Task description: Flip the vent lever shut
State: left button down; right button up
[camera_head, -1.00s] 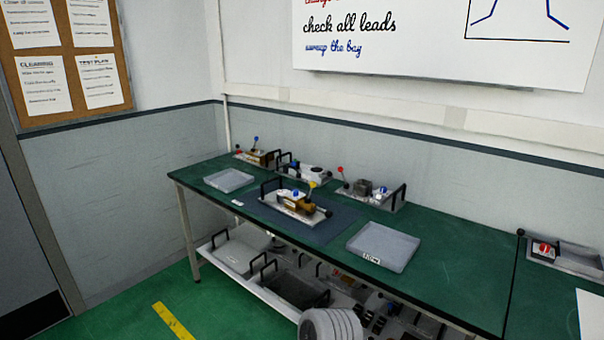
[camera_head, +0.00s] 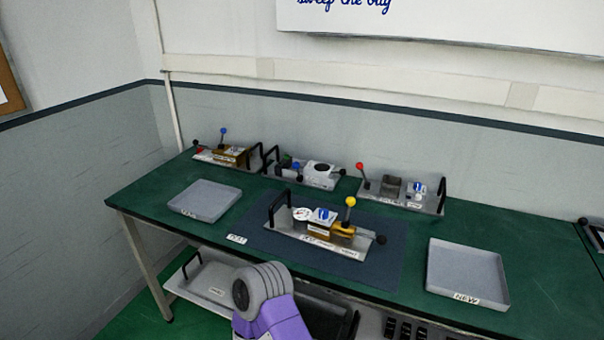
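A metal plate unit (camera_head: 285,232) lies on the dark blue mat (camera_head: 385,262) in the middle of the bench. It carries a gauge, a blue-topped part, a brass block and a lever with a yellow knob (camera_head: 350,202), which stands upright. Behind it are more plate units: one with a blue-knobbed lever (camera_head: 223,132) at the back left, and one with a red-knobbed lever (camera_head: 361,168) at the back right. Neither gripper shows; only a purple and grey arm part of mine is at the bottom.
A grey tray (camera_head: 205,200) stands on the green bench (camera_head: 135,197) at the left, and another grey tray marked NEW (camera_head: 468,270) at the right. Black handles rise from the plate units. A shelf below holds trays and parts. Bare bench top lies between the mat and the NEW tray.

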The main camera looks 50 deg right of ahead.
aim_at(350, 201)
jog(key=i, duration=1.05)
jog(key=z, duration=3.25)
